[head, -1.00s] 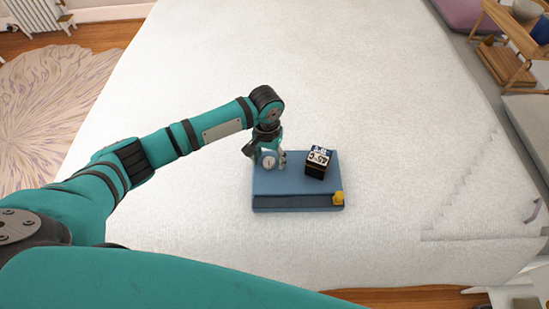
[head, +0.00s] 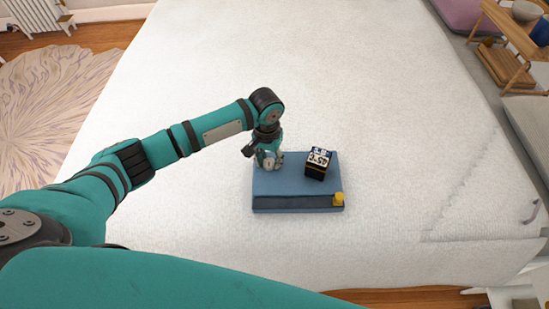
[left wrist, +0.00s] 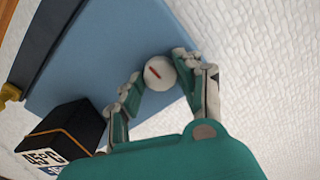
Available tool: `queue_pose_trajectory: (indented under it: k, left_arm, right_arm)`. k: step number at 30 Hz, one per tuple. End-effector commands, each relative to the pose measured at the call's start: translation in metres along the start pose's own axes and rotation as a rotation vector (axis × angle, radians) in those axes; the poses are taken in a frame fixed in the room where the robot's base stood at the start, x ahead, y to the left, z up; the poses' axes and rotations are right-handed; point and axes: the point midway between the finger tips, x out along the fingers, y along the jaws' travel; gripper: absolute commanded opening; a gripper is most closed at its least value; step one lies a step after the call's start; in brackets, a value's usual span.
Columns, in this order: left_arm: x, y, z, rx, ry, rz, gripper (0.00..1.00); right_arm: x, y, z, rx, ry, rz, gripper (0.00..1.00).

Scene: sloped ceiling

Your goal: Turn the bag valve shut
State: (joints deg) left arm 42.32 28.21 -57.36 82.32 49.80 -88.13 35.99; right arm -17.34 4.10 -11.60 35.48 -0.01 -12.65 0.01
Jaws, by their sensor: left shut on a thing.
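The bag (head: 290,186) is a flat blue slab lying on the white bed, and it also shows in the left wrist view (left wrist: 110,45). Its valve is a round white knob (left wrist: 159,73) with a red mark, near one edge of the bag. In the head view the valve (head: 268,163) is partly covered by my gripper. My left gripper (left wrist: 158,77) is shut on the valve, with one finger on each side of it. In the head view the left gripper (head: 269,160) reaches down onto the bag's upper left part. My right gripper is not in view.
A black box with a white label (head: 317,163) stands on the bag, close to the right of my gripper. A yellow piece (head: 338,198) sits at the bag's front right corner. The bed (head: 400,110) around the bag is clear. A wooden shelf (head: 520,60) stands far right.

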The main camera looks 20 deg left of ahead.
Motion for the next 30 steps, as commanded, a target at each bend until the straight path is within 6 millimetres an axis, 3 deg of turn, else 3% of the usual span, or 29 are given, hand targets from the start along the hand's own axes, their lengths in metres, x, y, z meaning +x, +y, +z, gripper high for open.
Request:
queue_pose_trajectory:
  k: [8, 18, 30]
  left_arm:
    - [-0.004, 0.001, 0.001, 0.148, -0.003, 0.001, 0.03]
    - [-0.004, 0.001, 0.001, 0.461, -0.003, 0.003, 0.03]
    - [-0.002, 0.001, 0.000, 0.841, 0.000, 0.003, 0.03]
  right_arm:
    - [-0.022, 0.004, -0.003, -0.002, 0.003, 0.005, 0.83]
    - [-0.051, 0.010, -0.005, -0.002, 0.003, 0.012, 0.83]
    - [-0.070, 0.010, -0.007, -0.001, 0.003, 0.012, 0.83]
